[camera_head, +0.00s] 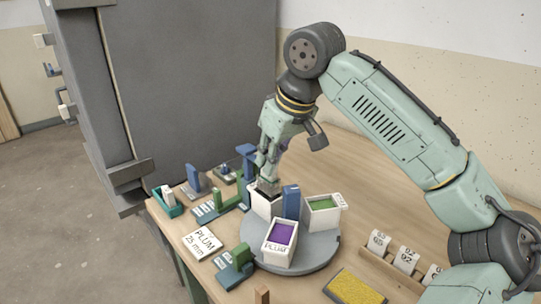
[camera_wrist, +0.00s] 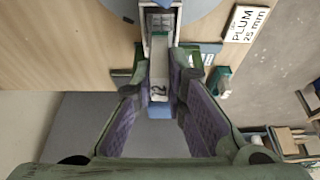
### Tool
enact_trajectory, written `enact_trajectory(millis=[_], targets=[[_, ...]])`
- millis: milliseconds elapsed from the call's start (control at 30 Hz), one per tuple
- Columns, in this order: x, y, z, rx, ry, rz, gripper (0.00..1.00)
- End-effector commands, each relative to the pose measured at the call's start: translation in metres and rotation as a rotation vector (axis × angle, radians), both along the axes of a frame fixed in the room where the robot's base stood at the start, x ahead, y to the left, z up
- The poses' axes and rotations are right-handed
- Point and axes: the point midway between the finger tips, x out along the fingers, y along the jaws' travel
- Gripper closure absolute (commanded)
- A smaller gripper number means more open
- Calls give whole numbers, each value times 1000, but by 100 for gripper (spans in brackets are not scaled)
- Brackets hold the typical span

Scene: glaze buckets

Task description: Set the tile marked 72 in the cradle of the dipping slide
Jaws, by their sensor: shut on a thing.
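The tile marked 72 (camera_wrist: 158,82) is pale and sits between the two purple-padded fingers of my gripper (camera_wrist: 165,62) in the wrist view. My gripper is shut on it. In the head view my gripper (camera_head: 267,176) points down just above a white bucket (camera_head: 262,203) on the grey turntable, and the fingers mostly hide the tile. A blue upright (camera_head: 246,160) with green and blue parts around its foot stands close behind and left of my gripper; it may be the dipping slide. Its cradle cannot be made out clearly.
The grey turntable (camera_head: 313,257) also bears a purple-glaze bucket (camera_head: 279,241), a green-glaze bucket (camera_head: 322,211) and a blue post (camera_head: 291,203). A card reading PLUM 25 mm (camera_head: 201,241) lies in front left. A wooden rack (camera_head: 388,264) holds numbered tiles, right of a yellow sponge (camera_head: 356,289).

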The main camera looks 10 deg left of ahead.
Motion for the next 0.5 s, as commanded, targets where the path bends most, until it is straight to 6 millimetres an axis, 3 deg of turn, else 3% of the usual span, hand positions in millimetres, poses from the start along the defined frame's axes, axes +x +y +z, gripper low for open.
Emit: enact_trajectory(millis=[167, 200, 500], targets=[[0, 0, 0, 1, -1, 0, 100], [0, 0, 0, 1, -1, 0, 87], [0, 0, 0, 1, -1, 0, 67]])
